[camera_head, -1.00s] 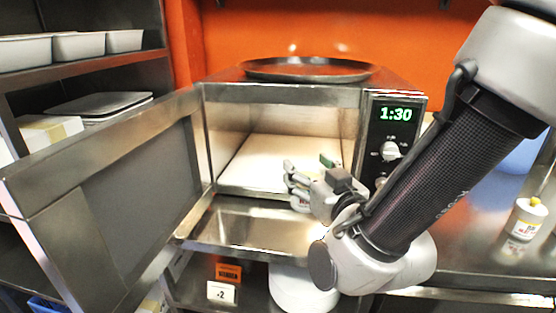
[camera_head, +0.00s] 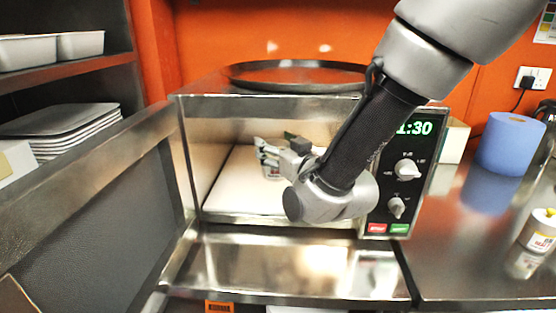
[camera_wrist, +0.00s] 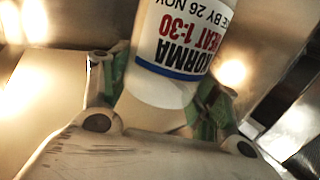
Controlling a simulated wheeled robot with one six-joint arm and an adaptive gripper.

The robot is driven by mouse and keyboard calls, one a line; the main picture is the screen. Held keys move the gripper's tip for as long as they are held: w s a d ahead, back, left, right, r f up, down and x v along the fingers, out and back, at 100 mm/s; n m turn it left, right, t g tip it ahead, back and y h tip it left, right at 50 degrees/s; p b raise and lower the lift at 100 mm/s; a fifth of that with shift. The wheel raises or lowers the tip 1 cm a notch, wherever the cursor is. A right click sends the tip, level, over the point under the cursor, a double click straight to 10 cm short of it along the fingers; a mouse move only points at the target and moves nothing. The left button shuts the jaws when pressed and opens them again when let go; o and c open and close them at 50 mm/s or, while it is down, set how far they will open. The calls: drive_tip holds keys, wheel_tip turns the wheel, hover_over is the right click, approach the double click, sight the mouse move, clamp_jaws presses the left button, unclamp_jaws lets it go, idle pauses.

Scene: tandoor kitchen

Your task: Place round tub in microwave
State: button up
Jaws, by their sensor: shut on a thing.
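The round tub (camera_wrist: 180,50) is white with a printed label reading "KORMA" and "HEAT 1:30", with a blue band. My gripper (camera_wrist: 160,105) is shut on it, a finger on each side. In the head view my gripper (camera_head: 270,155) is inside the front of the microwave cavity, with a small part of the tub (camera_head: 271,172) showing between the fingers. The microwave (camera_head: 185,150) is steel, with its door (camera_head: 90,200) swung open to the left. Its pale cavity floor (camera_head: 235,190) is bare around the gripper. Whether the tub touches the floor cannot be told.
My forearm passes in front of the control panel (camera_head: 405,170) on the right. A dark round tray (camera_head: 295,75) lies on top of the microwave. Shelves with trays (camera_head: 60,120) are at left.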

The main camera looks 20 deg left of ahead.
drive_tip(key=w+a, duration=0.1)
drive_tip(key=w, duration=0.5)
drive_tip(key=f, duration=0.6)
drive_tip(key=shift+w+a+f, duration=0.25)
drive_tip(key=shift+w+a, duration=0.05)
drive_tip(key=shift+w, duration=0.1)
drive_tip(key=shift+w+f, duration=0.2)
drive_tip(key=o, duration=1.3)
drive_tip(key=shift+f, duration=0.2)
